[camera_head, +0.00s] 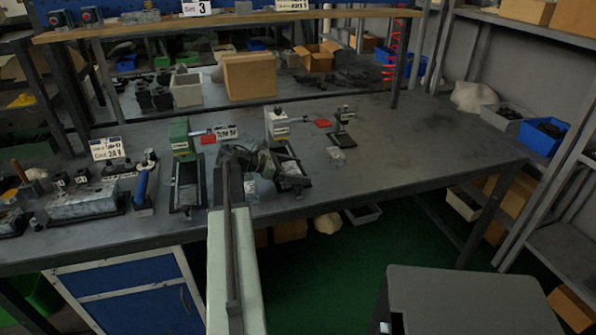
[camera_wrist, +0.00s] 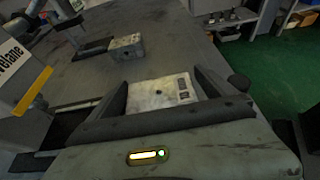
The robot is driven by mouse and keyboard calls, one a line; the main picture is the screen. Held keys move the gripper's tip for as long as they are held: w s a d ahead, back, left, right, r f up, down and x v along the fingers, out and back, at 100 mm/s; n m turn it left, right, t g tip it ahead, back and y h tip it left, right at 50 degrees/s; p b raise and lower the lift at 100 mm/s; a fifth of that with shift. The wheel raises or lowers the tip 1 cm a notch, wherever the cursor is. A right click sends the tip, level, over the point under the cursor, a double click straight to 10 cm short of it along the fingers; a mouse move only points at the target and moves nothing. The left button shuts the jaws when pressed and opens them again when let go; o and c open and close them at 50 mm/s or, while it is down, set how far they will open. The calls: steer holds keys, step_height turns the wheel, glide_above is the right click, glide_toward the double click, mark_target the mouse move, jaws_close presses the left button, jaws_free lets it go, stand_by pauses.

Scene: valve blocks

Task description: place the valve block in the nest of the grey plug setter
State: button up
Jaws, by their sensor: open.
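The grey plug setter (camera_head: 278,124) stands at the middle of the bench, with a red part at its right. Its label and grey body also show at the left of the wrist view (camera_wrist: 22,85). A pale, worn block with small dark marks (camera_wrist: 160,92), apparently the valve block, lies between my fingers in the wrist view. It seems to rest in the dark nest frame (camera_head: 303,183) before the grey setter, though my gripper hides much of this. My gripper (camera_wrist: 159,78) is open, one finger on each side of the block; in the head view it is low over the nest (camera_head: 268,165).
A small grey block (camera_head: 337,157) lies loose to the right, near a small dark stand (camera_head: 344,118). The green plug setter (camera_head: 181,138) and its frame (camera_head: 187,190) stand left. A blue-handled tool (camera_head: 141,188) is further left. The bench's right side is clear.

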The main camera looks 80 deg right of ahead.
mark_target(291, 168)
steer(key=shift+r, duration=0.1)
steer(key=shift+w+r+p, duration=0.1)
steer(key=shift+r+p, duration=0.15)
steer(key=shift+p, duration=0.05)
steer(key=p+v, duration=0.1)
steer(key=v, duration=0.2)
steer(key=shift+w+a, duration=0.1)
steer(key=shift+w, duration=0.2)
steer(key=w+a, duration=0.1)
steer(key=w, duration=0.2)
steer(key=w+a, duration=0.2)
steer(key=w, duration=0.1)
steer(key=w+a, duration=0.2)
steer(key=w, duration=0.2)
steer(key=shift+f, duration=0.15)
steer(key=shift+w, duration=0.1)
